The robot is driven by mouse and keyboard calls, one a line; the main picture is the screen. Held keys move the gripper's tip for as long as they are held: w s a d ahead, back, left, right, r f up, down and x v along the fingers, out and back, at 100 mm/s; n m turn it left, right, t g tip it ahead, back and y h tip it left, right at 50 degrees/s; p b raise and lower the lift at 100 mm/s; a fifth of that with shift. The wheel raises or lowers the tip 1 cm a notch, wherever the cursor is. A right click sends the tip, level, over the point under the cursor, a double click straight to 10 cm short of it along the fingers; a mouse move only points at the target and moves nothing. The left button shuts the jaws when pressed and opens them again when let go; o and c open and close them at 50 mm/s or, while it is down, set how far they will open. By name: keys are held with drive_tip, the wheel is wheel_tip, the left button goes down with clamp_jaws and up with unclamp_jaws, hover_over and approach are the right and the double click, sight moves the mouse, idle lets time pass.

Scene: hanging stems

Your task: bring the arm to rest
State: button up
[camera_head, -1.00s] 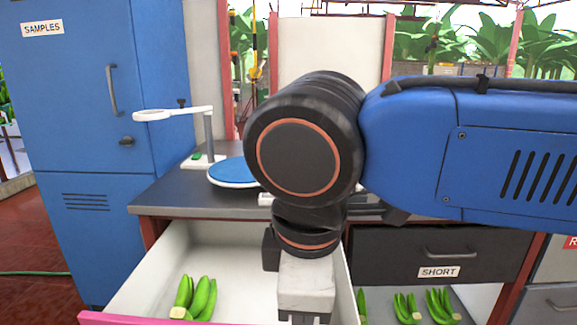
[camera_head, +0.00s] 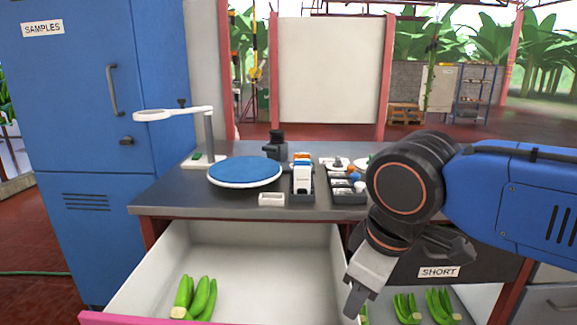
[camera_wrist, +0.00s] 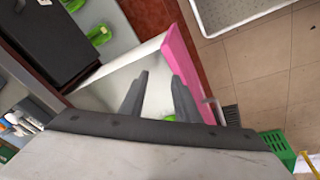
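My arm is in the right half of the head view, with my gripper (camera_head: 354,303) pointing down and to the left at the right side of the open white drawer (camera_head: 250,262). In the wrist view my gripper (camera_wrist: 160,84) shows two dark fingers spread apart with nothing between their tips. The drawer with its pink front edge (camera_wrist: 185,60) lies beyond the fingers. A bunch of green bananas (camera_head: 196,298) lies in the drawer; in the wrist view only a bit of green (camera_wrist: 168,118) shows, mostly hidden by my gripper.
The counter (camera_head: 240,207) bears a blue round pad (camera_head: 244,170), a magnifier stand (camera_head: 208,135) and small trays. A dark drawer labelled SHORT (camera_head: 470,262) is at the right, partly behind my arm. More bananas (camera_head: 440,305) lie below it. A blue cabinet (camera_head: 75,130) stands left.

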drive_tip(key=d+f+m+t, duration=0.1)
drive_tip(key=d+f+m, duration=0.4)
drive_tip(key=d, duration=0.3)
drive_tip(key=d+f+m+t+h, duration=0.1)
drive_tip(key=d+f+m, duration=0.4)
drive_tip(key=d, duration=0.4)
drive_tip(key=shift+s+f, duration=0.4)
